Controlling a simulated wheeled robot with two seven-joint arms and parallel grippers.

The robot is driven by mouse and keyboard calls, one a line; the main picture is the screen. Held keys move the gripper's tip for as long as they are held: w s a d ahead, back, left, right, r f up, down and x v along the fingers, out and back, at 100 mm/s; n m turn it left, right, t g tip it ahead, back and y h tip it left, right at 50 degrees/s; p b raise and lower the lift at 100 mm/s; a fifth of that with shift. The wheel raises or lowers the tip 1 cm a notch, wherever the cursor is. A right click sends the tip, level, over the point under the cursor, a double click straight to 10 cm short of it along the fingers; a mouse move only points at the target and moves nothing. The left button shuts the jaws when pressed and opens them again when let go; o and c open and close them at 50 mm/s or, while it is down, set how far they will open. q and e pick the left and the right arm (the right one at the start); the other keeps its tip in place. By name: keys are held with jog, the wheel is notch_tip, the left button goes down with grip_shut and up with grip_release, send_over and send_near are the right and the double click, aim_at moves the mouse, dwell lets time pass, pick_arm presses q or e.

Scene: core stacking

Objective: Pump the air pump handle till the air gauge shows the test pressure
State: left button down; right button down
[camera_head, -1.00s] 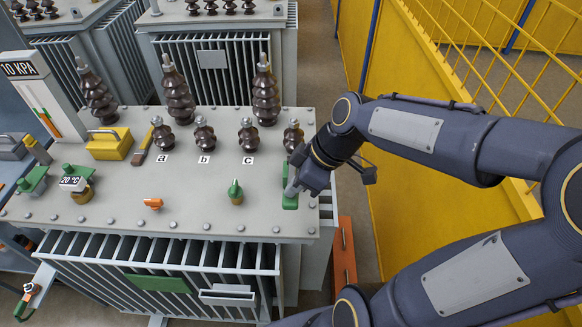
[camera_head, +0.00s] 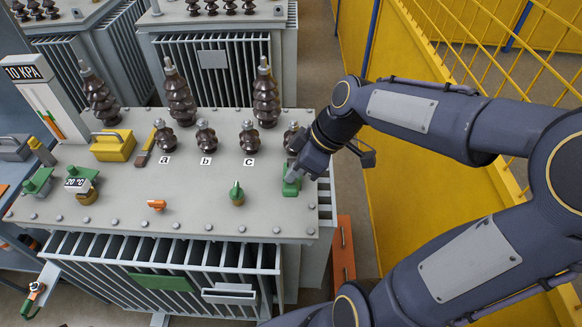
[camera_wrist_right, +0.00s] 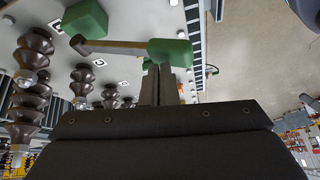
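The air pump (camera_head: 291,188) is a green block at the right end of the grey transformer's top (camera_head: 190,190). In the right wrist view, its green body (camera_wrist_right: 86,18) carries a brownish bar that ends in a green handle grip (camera_wrist_right: 170,52). My right gripper (camera_head: 296,172) is at the pump in the head view. In the right wrist view its fingers (camera_wrist_right: 160,72) are close together at the green grip and look shut on it; the grip partly hides their tips. The air gauge (camera_head: 27,73) reads 10 KPA at the far left. My left gripper is not in view.
Brown insulators (camera_head: 265,95) stand behind the pump. A green valve (camera_head: 237,193), an orange knob (camera_head: 156,204), a 20 °C thermometer (camera_head: 78,183), a brush (camera_head: 145,148) and a yellow box (camera_head: 113,146) are on the top. A yellow barrier (camera_head: 400,215) runs along the right.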

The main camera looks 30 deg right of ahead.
jog(key=shift+w+d+r+p, duration=0.3)
jog(key=shift+w+r+p, duration=0.25)
jog(key=shift+r, duration=0.2)
jog(key=shift+w+d+r+p, duration=0.3)
jog(key=shift+w+r+p, duration=0.2)
jog(key=shift+r, duration=0.25)
jog(key=r+p, duration=0.1)
jog(key=w+d+r+p, duration=0.1)
jog(key=w+r+p, duration=0.1)
jog(key=r, duration=0.1)
jog(key=shift+w+d, duration=0.2)
jog(key=shift+d, duration=0.1)
jog(key=s+a+f+m+t, duration=0.1)
jog(key=s+a+m, duration=0.1)
jog(key=s+m, duration=0.3)
jog(key=s+a+m+t, duration=0.1)
jog(key=s+a+m, duration=0.2)
jog(key=s, duration=0.9)
jog(key=m, duration=0.2)
jog(key=shift+f+m+t+h, duration=0.3)
jog(key=shift+f+m+h, duration=0.05)
jog(key=shift+m+h, duration=0.05)
jog(key=shift+a, duration=0.1)
